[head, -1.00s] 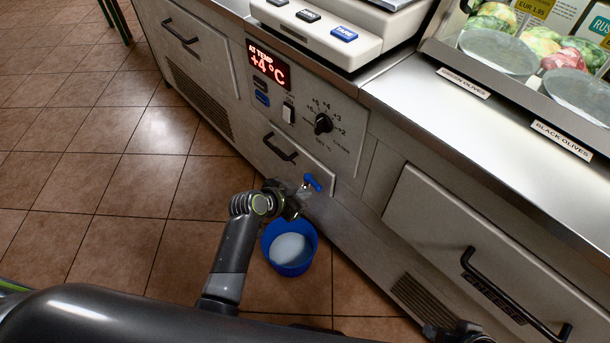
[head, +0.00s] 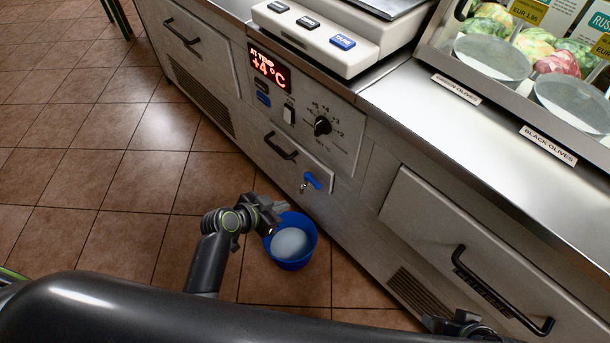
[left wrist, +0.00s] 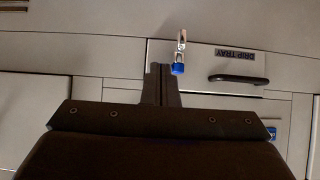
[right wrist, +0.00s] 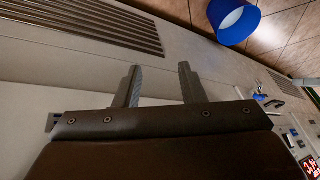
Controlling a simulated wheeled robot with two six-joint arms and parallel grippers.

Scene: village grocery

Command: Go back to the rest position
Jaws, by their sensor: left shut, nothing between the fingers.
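My left gripper (head: 277,208) is shut and empty, low in front of the counter, beside the left rim of the blue bucket in the head view. In the left wrist view its fingers (left wrist: 160,70) are together, with the blue tap lever (left wrist: 178,69) just past their tips; whether they touch cannot be told there. In the head view the blue lever (head: 313,181) stands clear of the gripper. My right gripper shows partly at the bottom edge of the head view (head: 465,324). In the right wrist view its fingers (right wrist: 160,70) are apart with nothing between them.
A blue bucket (head: 306,257) with something pale inside stands on the tiled floor below the tap. The counter front has a drawer with a black handle (head: 500,290) near my right arm. A scale (head: 325,42) stands on top. The floor at left is clear.

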